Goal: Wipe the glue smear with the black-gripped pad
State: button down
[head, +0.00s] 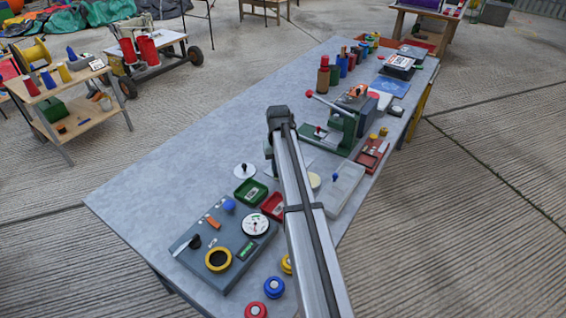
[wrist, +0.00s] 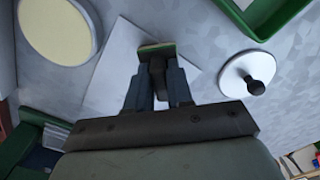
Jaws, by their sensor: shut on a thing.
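In the wrist view my gripper (wrist: 158,85) is shut on the black grip of a small pad (wrist: 156,47). The pad has a green and tan edge and is held over a white sheet (wrist: 108,72) on the grey table. I cannot tell whether the pad touches the sheet. No glue smear can be clearly made out; part of the sheet is hidden behind the pad and gripper. In the head view my arm hides most of the gripper and the pad.
A cream disc with a white rim (wrist: 57,28) lies left of the sheet. A white disc with a black knob (wrist: 250,76) stands right, near a green tray (head: 250,191). A green press (head: 335,132) stands beyond. The table's left side (head: 170,175) is clear.

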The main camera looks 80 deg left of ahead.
jog(key=shift+w+r, duration=0.1)
jog(key=shift+r, duration=3.95)
